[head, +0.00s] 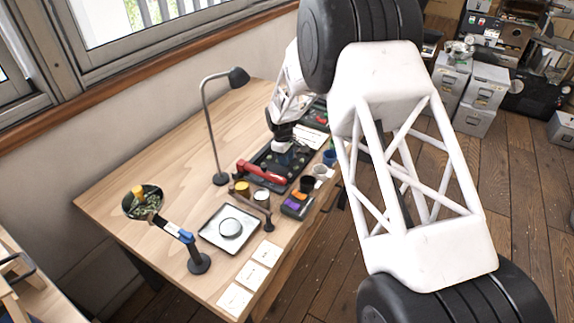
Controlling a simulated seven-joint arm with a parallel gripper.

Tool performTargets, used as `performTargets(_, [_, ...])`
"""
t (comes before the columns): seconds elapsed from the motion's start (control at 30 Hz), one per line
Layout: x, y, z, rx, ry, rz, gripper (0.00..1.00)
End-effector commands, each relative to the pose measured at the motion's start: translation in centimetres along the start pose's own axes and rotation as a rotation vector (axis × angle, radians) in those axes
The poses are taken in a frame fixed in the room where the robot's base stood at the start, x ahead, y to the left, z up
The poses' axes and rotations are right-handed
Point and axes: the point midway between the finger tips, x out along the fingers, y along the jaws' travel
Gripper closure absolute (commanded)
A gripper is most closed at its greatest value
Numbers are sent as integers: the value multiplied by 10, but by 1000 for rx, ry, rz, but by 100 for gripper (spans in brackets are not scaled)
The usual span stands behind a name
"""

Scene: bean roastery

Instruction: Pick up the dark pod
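My gripper (284,147) points down over a dark tray (263,160) on the wooden table. It is small in the head view, and I cannot see whether its fingers are open or shut, or whether they touch anything. Several small dark shapes lie in the tray around and below the gripper. I cannot tell which of them, if any, is the dark pod. The gripper and my arm hide part of the tray.
A red-handled tool (262,173) lies across the tray's near side. Several cups, including a black one (307,184), stand to its right. The left tabletop is clear.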

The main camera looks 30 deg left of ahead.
Motion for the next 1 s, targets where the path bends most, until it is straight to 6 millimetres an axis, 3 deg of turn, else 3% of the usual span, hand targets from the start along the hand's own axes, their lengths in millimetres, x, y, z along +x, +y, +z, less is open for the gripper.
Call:
performTargets(0.2, [13,0,0,0,1,1,66])
performTargets(0.73, [13,0,0,0,1,1,66])
performTargets(0.93, [13,0,0,0,1,0,97])
performTargets(1.0, [13,0,0,0,1,0,100])
